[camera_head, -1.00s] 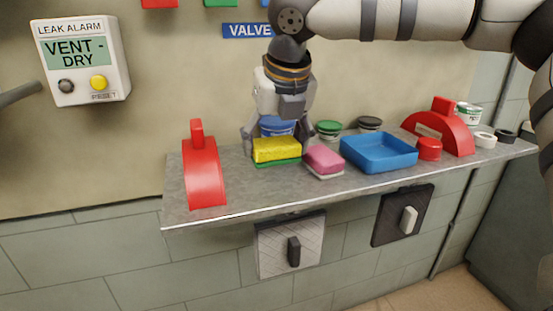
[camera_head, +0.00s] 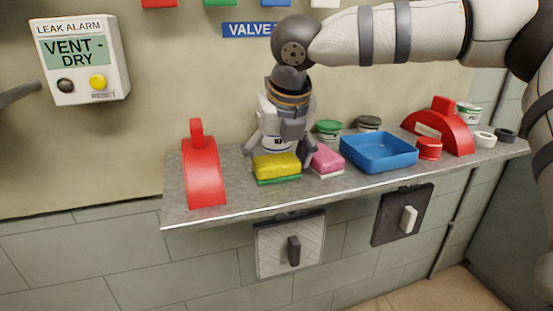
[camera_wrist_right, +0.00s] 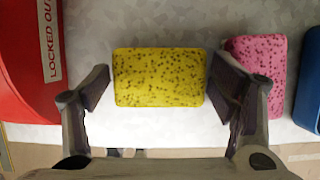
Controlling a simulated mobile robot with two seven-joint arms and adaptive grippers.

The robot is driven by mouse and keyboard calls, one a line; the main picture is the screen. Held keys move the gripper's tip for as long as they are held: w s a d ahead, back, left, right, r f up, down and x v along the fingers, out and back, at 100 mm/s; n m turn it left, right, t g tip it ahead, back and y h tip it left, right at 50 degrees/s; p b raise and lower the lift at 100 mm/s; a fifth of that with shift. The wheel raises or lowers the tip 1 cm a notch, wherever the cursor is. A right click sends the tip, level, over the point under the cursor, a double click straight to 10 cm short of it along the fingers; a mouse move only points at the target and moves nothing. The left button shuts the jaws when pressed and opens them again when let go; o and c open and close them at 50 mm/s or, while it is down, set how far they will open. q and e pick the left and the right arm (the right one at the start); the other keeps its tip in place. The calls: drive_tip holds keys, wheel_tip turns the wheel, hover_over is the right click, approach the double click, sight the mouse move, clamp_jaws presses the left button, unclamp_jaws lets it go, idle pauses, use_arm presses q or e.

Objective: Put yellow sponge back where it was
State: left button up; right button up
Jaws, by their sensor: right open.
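The yellow sponge (camera_head: 277,165), with a green underside, lies on the grey shelf (camera_head: 235,200) between a red lockout piece and a pink sponge (camera_head: 327,160). In the right wrist view the yellow sponge (camera_wrist_right: 158,77) lies between the two spread fingers (camera_wrist_right: 158,90). A gap shows at the left finger; the right finger is very close to the sponge's right end, and I cannot tell whether it touches. The right finger is also close to the pink sponge (camera_wrist_right: 258,75). My left gripper is not in view.
A red lockout piece (camera_head: 203,172) stands left of the sponge. A blue tray (camera_head: 380,152), a red roll (camera_head: 429,148) and another red lockout piece (camera_head: 442,128) are to the right. Cans stand behind. The shelf's front edge is close to the sponges.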

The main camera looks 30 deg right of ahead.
drive_tip(key=v, duration=1.1)
drive_tip(key=shift+s+r, duration=0.25)
drive_tip(key=shift+r, duration=0.05)
